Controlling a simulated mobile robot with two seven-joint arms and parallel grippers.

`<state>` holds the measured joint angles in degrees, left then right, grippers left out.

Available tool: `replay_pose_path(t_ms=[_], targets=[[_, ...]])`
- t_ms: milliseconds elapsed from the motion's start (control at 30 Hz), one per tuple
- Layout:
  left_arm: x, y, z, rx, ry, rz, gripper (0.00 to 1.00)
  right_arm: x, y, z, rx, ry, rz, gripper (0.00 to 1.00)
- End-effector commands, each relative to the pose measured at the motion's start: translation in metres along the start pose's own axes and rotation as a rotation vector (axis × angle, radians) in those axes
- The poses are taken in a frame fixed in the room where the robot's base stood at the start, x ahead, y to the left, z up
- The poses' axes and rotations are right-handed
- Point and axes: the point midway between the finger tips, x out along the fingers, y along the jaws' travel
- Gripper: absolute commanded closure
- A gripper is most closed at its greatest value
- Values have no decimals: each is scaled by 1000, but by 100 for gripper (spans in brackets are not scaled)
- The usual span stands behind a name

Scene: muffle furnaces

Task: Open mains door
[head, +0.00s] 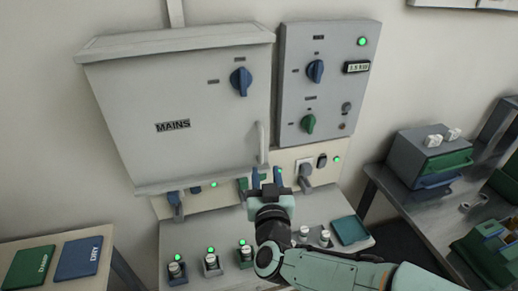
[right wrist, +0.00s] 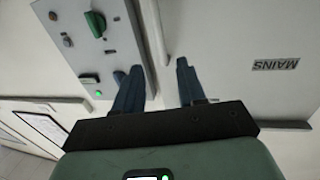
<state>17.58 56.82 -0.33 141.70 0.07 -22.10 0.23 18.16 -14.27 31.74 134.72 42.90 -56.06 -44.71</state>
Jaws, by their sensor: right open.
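The mains door (head: 180,95) is the grey front of a wall cabinet marked MAINS, and it looks shut. A blue rotary knob (head: 241,82) sits at its upper right. A pale vertical handle (head: 261,143) is near its lower right edge. My right gripper (head: 266,176) is open and empty just below the handle, its blue fingers pointing up toward it. In the right wrist view, the MAINS door (right wrist: 245,40) appears upside down, right of the open fingers (right wrist: 158,82). I cannot tell whether the fingers touch the door. My left gripper is out of view.
A control panel (head: 326,85) with blue and green knobs is right of the cabinet. Switches and plugs (head: 305,172) line the wall below. A sloped panel (head: 205,235) with several green lights lies under them. A metal bench (head: 400,205) with grey-green boxes is at right.

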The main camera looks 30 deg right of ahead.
Motion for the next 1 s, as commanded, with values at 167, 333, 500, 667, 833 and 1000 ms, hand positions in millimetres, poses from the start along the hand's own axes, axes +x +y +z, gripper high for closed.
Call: replay_pose_path(t_ms=[167, 333, 500, 667, 833, 1000], targets=[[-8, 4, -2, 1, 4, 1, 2, 41, 0, 0, 2, -5, 2, 60], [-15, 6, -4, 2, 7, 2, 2, 74, 0, 0, 2, -3, 1, 60], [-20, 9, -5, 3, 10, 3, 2, 96, 0, -1, 1, -2, 0, 60], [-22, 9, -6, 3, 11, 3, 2, 104, 0, 0, 1, -1, 0, 60], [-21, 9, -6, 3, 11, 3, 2, 105, 0, 0, 0, -1, -1, 60], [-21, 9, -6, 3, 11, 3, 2, 105, 0, 0, 0, -1, -1, 83]])
